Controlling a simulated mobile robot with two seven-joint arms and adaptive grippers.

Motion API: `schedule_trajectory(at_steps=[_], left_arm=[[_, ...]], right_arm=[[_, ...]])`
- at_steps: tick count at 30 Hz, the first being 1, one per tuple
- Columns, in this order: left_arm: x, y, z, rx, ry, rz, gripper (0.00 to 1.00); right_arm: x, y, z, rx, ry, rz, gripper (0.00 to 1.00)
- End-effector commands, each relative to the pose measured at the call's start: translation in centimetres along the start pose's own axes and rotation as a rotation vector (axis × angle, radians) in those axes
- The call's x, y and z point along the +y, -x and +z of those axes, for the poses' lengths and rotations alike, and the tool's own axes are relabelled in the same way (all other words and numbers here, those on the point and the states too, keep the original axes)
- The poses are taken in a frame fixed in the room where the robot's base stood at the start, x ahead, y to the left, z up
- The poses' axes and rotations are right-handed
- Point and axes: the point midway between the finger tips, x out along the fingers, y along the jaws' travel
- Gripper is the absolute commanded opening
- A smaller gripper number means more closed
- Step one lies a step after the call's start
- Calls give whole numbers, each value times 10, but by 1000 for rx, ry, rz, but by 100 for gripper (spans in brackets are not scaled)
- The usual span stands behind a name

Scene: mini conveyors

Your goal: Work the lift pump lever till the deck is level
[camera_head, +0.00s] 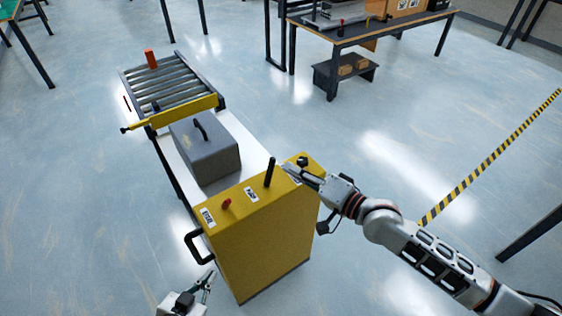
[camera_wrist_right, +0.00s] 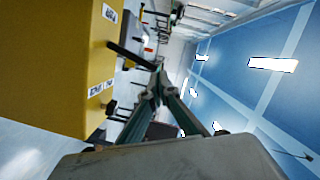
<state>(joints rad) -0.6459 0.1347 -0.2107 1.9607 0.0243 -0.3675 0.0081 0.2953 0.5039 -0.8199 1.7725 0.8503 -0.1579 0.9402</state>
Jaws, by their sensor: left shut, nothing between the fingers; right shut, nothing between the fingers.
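A yellow cabinet (camera_head: 255,235) stands at the near end of a lift cart. On its top are an upright black lever (camera_head: 270,172), a red knob (camera_head: 227,203) and a black knob (camera_head: 302,160). The labels are too small to read surely. The cart's white deck (camera_head: 255,140) carries a grey case (camera_head: 205,155). My right gripper (camera_head: 290,171) is shut and empty, just right of the black lever; contact cannot be told. In the right wrist view a black rod (camera_wrist_right: 130,56) ends close to this gripper (camera_wrist_right: 158,78). My left gripper (camera_head: 208,283) is shut and empty, low beside the cabinet.
A black handle (camera_head: 193,247) juts from the cabinet's left side. A workbench (camera_head: 370,32) stands behind.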

Motion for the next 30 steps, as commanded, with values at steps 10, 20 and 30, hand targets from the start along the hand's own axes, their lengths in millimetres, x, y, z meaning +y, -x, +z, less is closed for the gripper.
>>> schedule_trajectory(at_steps=[10, 20, 30], left_arm=[[-1, 1, 8, -13, -4, 0, 0], [-1, 1, 5, -8, -4, 0, 0], [0, 0, 4, -5, -3, 1, 0]], right_arm=[[0, 44, 0, 1, -1, 0, 0], [0, 47, 0, 1, -1, 0, 0], [0, 46, -1, 1, 0, 0, 0]])
